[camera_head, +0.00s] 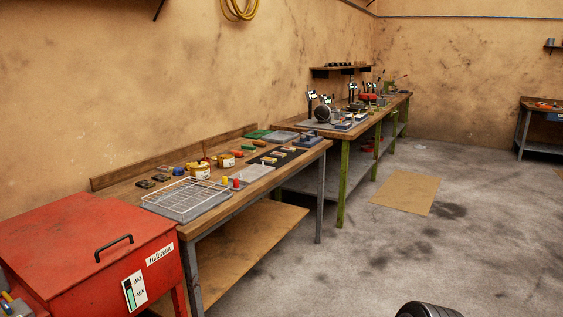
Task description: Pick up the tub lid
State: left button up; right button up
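I cannot pick out a separate tub lid for certain. Two small yellow tubs, one at the left (199,170) and one just right of it (226,161), stand on the near wooden bench (128,191). They are too small to tell whether lids sit on them. A large red box (62,274) at the lower left has a closed-looking top with a black handle (114,247) and a label on its front. Neither of my grippers is in view.
A white wire rack over a grey tray (172,210) lies on the bench, with small parts behind. A green-legged bench (343,186) continues farther back. Open grey floor (400,250) with a brown mat (406,193) lies to the right. A dark ridged round object (428,309) shows at the bottom edge.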

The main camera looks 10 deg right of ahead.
aim_at(225, 160)
jog(key=i+l, duration=0.15)
jog(key=i, duration=0.35)
jog(key=i+l+u, duration=0.1)
jog(key=i, duration=0.45)
jog(key=i+l, duration=0.2)
jog(key=i, duration=0.3)
jog(key=i+l, duration=0.15)
jog(key=i, duration=0.4)
jog(key=i+l, duration=0.25)
jog(key=l, duration=0.4)
jog(key=i+l+u, duration=0.1)
jog(key=i+l, duration=0.15)
jog(key=l, duration=0.4)
jog(key=i+l, duration=0.2)
jog(key=l, duration=0.45)
jog(key=i+l, duration=0.2)
jog(key=l, duration=0.45)
jog(key=i+l+u, duration=0.1)
jog(key=i+l, duration=0.15)
jog(key=l, duration=0.4)
jog(key=i+l, duration=0.2)
jog(key=l, duration=0.5)
jog(key=i+l+u, duration=0.1)
jog(key=l, duration=0.55)
jog(key=i+l, duration=0.25)
jog(key=l, duration=0.45)
